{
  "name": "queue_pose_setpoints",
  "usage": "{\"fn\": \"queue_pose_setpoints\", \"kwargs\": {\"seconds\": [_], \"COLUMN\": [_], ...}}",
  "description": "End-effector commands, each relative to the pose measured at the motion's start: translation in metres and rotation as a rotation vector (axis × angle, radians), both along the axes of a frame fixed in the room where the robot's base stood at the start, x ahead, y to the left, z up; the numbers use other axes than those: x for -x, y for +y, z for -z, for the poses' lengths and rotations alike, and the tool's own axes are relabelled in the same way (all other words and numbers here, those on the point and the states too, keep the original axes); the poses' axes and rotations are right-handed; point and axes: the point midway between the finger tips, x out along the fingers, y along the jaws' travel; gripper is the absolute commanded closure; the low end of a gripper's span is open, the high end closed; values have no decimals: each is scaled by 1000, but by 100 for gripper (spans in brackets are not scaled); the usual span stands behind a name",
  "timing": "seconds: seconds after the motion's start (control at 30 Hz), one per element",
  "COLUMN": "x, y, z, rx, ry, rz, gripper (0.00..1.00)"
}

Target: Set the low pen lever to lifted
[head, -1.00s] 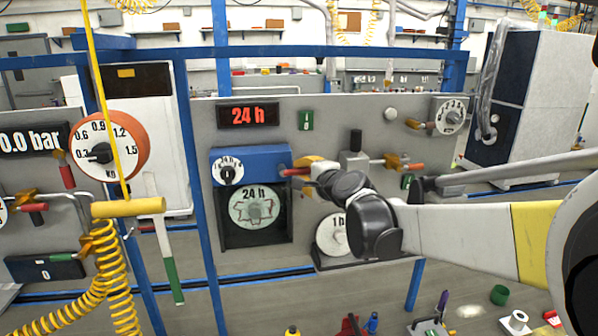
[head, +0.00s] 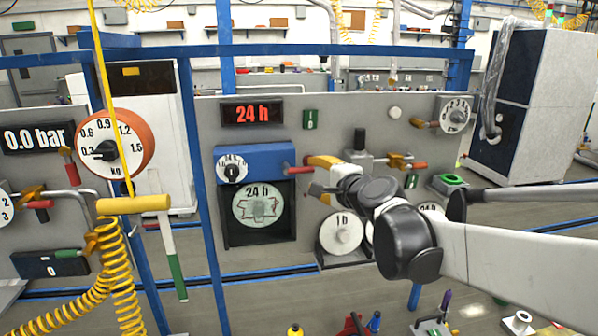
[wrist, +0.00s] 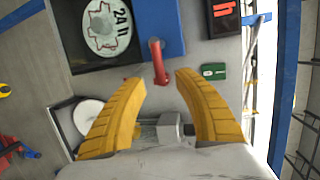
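The red lever (head: 297,170) sticks out from the right side of the blue box (head: 265,160) above the round 24 h chart (head: 257,205). I take it as the low pen lever. It shows in the wrist view (wrist: 158,62) with its end pointing toward my gripper. My gripper (wrist: 160,80) has its two yellow fingers spread, one on each side of the lever's end, which lies just at or beyond the fingertips. I see no clear contact. In the head view my gripper (head: 314,177) is just right of the lever.
A red 24 h display (head: 252,114) and a small green switch (head: 310,119) sit above on the panel. A grey block with a black knob (head: 359,140) and a yellow-and-red valve (head: 405,163) are to the right. A white 1 h dial (head: 342,233) is below.

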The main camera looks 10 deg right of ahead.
Motion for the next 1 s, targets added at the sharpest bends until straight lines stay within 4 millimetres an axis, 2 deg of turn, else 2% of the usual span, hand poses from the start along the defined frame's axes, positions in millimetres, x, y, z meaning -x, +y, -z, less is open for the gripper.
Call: {"fn": "queue_pose_setpoints", "kwargs": {"seconds": [0.1,0.3,0.73,0.87,0.97,1.0], "x": [24,47,53,79,122,143], "y": [-6,-11,-11,5,22,27], "z": [-4,-9,-8,20,68,92], "rx": [-1,0,11,161,407,524], "ry": [0,0,2,33,86,114], "rz": [2,1,-5,-79,-196,-253], "gripper": [62,62,62,62,62,62]}}
